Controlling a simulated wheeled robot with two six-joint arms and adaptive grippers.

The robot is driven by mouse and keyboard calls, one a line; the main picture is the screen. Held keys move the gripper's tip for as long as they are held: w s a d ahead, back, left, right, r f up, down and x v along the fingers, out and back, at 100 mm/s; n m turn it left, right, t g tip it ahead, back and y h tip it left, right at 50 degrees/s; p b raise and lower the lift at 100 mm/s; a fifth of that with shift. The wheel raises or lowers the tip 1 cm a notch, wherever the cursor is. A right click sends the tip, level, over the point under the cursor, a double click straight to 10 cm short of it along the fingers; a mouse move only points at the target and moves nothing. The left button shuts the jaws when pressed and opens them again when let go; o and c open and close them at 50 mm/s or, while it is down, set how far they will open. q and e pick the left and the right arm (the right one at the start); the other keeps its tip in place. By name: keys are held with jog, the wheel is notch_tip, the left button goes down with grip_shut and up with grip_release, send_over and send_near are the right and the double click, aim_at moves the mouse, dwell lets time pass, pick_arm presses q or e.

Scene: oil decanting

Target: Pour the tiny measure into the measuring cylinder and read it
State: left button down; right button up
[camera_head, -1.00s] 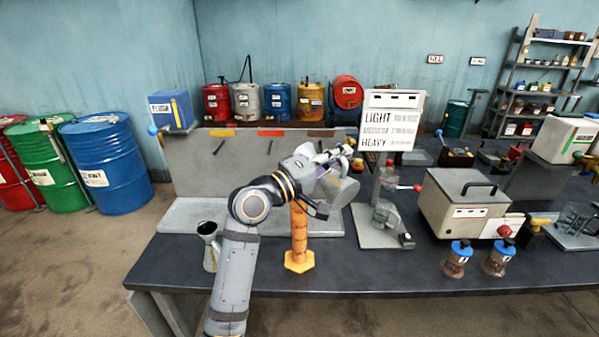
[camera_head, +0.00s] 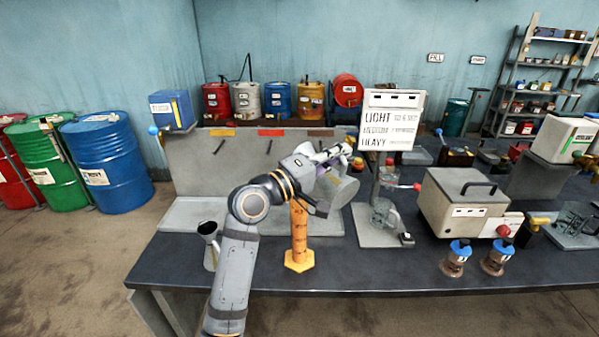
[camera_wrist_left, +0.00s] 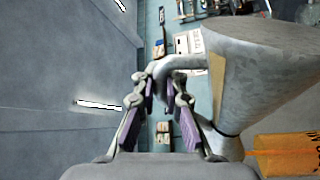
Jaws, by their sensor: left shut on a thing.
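The tiny measure (camera_head: 342,191) is a grey metal cone-shaped can, tipped over beside the top of the measuring cylinder. In the left wrist view the measure (camera_wrist_left: 268,75) has its narrow end low, close to the orange cylinder (camera_wrist_left: 285,154). The measuring cylinder (camera_head: 299,240) is orange and stands upright on its foot on the bench. My left gripper (camera_head: 336,155) is shut on the measure's handle, which the left wrist view also shows between the fingers (camera_wrist_left: 165,88). Whether oil is flowing, and the level inside, cannot be seen. My right gripper is out of view.
A grey metal jug (camera_head: 208,236) stands left of my left arm. A glass apparatus on a grey stand (camera_head: 378,238) and a cream box (camera_head: 464,203) are to the right. Two blue-capped jars (camera_head: 456,258) stand near the front edge. A sign (camera_head: 392,118) stands behind.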

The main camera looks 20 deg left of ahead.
pick_arm(q)
jog(key=shift+w+a+r+n+t+y+p, duration=0.1)
jog(key=shift+w+a+r+n+p, duration=0.35)
jog(key=shift+p, duration=0.6)
jog(key=shift+w+a+r+n+t+y+p, duration=0.1)
jog(key=shift+a+r+n+p, duration=0.2)
jog(key=shift+r+n+p, duration=0.55)
jog(key=shift+w+a+r+n+t+y+p, duration=0.1)
jog(key=shift+w+a+r+n+p, duration=0.3)
jog(key=shift+p, duration=0.8)
dwell(4.4)
